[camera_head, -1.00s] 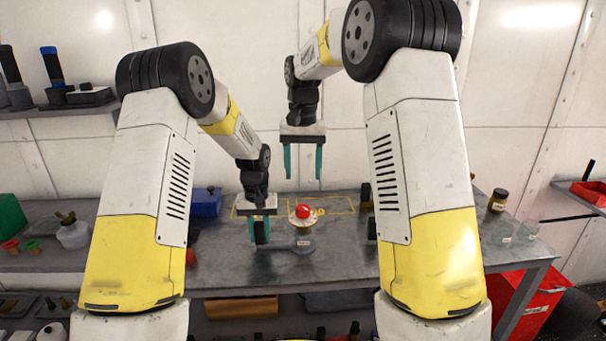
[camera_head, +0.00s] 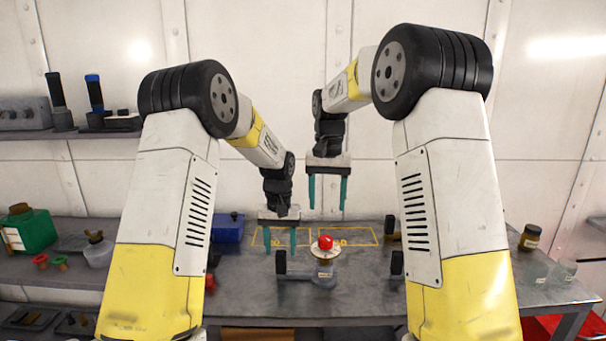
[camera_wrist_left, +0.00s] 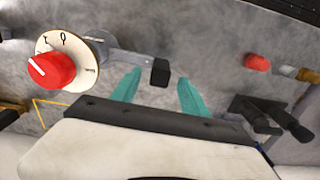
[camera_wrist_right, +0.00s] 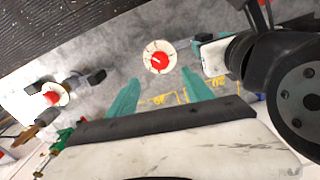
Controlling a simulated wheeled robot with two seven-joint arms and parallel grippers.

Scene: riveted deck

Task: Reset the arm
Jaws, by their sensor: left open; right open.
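A device with a red knob (camera_head: 325,243) on a round pale dial stands on the grey table. A flat grey arm (camera_head: 300,272) runs left from its base to an upright black grip (camera_head: 281,262). My left gripper (camera_head: 281,250) is open just above that grip. In the left wrist view, the black grip (camera_wrist_left: 160,72) appears between the open teal fingers, apart from both, and the red knob (camera_wrist_left: 50,70) is at the left. My right gripper (camera_head: 327,207) is open and empty, higher up above the table's back. The right wrist view shows the dial (camera_wrist_right: 159,57) beyond its fingers.
Yellow outlines (camera_head: 350,235) mark the table behind the device. A blue box (camera_head: 228,227) stands left of them. A dark jar (camera_head: 530,237) and glassware are at the right. A green container (camera_head: 30,230) stands at far left. My arms hide parts of the table.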

